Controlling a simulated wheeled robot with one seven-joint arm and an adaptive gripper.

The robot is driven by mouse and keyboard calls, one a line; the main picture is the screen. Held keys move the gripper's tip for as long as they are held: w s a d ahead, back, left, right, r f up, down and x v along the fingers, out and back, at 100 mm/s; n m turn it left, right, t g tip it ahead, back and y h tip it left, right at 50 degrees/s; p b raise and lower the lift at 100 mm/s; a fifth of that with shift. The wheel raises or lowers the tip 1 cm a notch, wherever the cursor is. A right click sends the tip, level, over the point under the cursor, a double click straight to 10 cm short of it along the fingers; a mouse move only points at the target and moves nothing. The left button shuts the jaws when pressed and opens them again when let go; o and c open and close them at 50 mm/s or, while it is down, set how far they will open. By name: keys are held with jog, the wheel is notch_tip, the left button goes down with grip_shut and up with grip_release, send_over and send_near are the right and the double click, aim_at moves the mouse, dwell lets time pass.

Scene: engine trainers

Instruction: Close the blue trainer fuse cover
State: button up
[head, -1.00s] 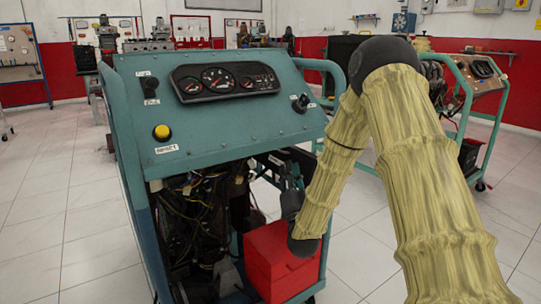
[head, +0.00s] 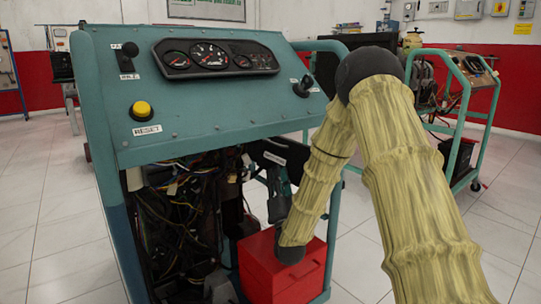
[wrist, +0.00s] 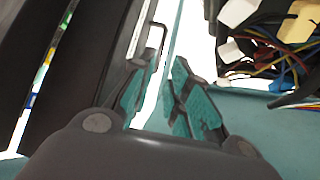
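The blue trainer (head: 225,105) stands in front of me with its sloped gauge panel. Below the panel's right side, a dark flat part with a white label (head: 274,158) shows; it looks like the fuse cover, partly hidden by my arm. In the wrist view, a large black panel (wrist: 85,70), probably the cover, fills the left, with a thin handle-like bracket (wrist: 158,42) at its edge. My gripper (wrist: 164,78) is open and empty, its teal-padded fingers apart, the left one close beside the bracket. Whether they touch I cannot tell. A strip with coloured bits (wrist: 45,65) shows at far left.
Loose wires and connectors (wrist: 270,45) lie close to the right of my gripper. A red box (head: 270,270) sits low under the panel, below my arm. The trainer's blue side rail (head: 335,120) is close to my arm. Another trainer (head: 460,110) stands behind at right.

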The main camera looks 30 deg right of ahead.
aim_at(272, 148)
jog(key=b+x, duration=0.4)
jog(key=x, duration=0.6)
jog(key=shift+w+r, duration=0.25)
grip_shut()
